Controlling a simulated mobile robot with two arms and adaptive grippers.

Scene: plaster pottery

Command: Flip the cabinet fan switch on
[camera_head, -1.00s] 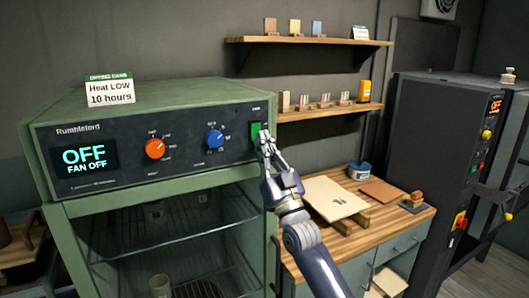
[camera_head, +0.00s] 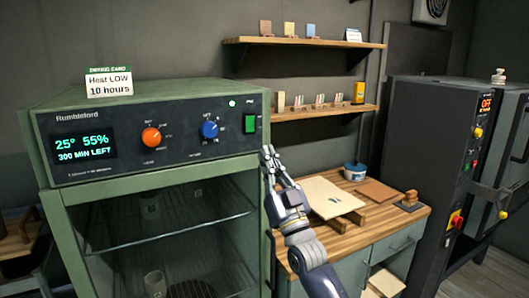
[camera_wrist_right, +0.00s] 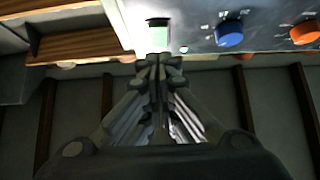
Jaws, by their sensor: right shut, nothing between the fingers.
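The green cabinet (camera_head: 60,215) has a dark front panel. A green rocker switch (camera_head: 250,124) sits at the panel's right end and also shows in the right wrist view (camera_wrist_right: 158,36). A small green light (camera_head: 232,103) is lit left of it. The display (camera_head: 84,146) reads 25°, 55% and 300 MIN LEFT. My right gripper (camera_head: 268,151) is shut and empty, just below and right of the switch in the head view. In the right wrist view its fingertips (camera_wrist_right: 158,60) are close to the switch; I cannot tell whether they touch it. My left gripper is not in view.
An orange knob (camera_head: 151,138) and a blue knob (camera_head: 210,129) are left of the switch. A card (camera_head: 109,84) reading Heat LOW 10 hours stands on the cabinet. A wooden bench (camera_head: 340,235) and two shelves are to the right, with a dark kiln cabinet (camera_head: 415,150) beyond.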

